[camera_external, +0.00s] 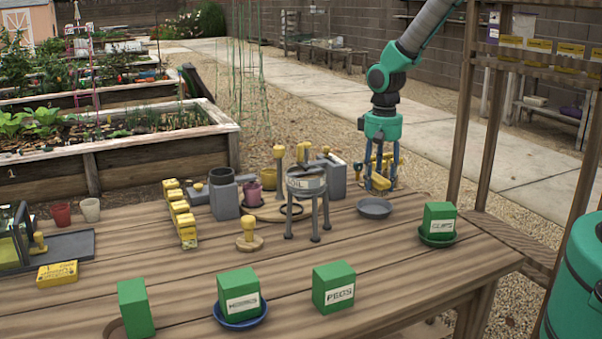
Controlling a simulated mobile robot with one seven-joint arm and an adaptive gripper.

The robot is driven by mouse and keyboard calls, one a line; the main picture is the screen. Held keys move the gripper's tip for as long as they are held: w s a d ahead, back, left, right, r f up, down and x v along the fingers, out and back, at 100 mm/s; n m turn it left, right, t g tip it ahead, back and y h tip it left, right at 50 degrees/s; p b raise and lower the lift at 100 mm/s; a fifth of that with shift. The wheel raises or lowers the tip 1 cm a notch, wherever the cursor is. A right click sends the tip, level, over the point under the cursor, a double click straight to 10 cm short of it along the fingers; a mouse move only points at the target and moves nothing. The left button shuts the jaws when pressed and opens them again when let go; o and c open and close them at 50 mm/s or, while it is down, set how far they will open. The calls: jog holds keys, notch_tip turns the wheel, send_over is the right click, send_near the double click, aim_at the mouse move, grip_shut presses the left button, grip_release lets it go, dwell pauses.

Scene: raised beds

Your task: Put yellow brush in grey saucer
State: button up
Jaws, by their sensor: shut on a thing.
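My gripper (382,184), with a teal body and blue fingers, points down over the back right of the wooden table. It is shut on the yellow brush (379,180), which shows between and beside the fingers; the fingers hide part of it. The grey saucer (374,208) is a shallow round dish on the table, just below and in front of the gripper in the picture. It looks empty. I cannot tell how high the brush is above the table.
A grey metal tripod stand (315,205) is left of the saucer. A green box (439,217) sits in a green saucer to the right. More green boxes (334,287) stand in front, one in a blue saucer (240,321). Yellow blocks (181,218) lie left. Table (390,260) is clear before the grey saucer.

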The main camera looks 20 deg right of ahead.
aim_at(378, 193)
jog(key=shift+f+b, duration=0.3)
jog(key=shift+f, duration=1.55)
jog(key=shift+f, duration=0.6)
jog(key=o, duration=1.2)
jog(key=shift+r, duration=0.1)
notch_tip(378, 193, up, 13)
jog(key=shift+p, duration=0.9)
jog(key=shift+r, duration=0.1)
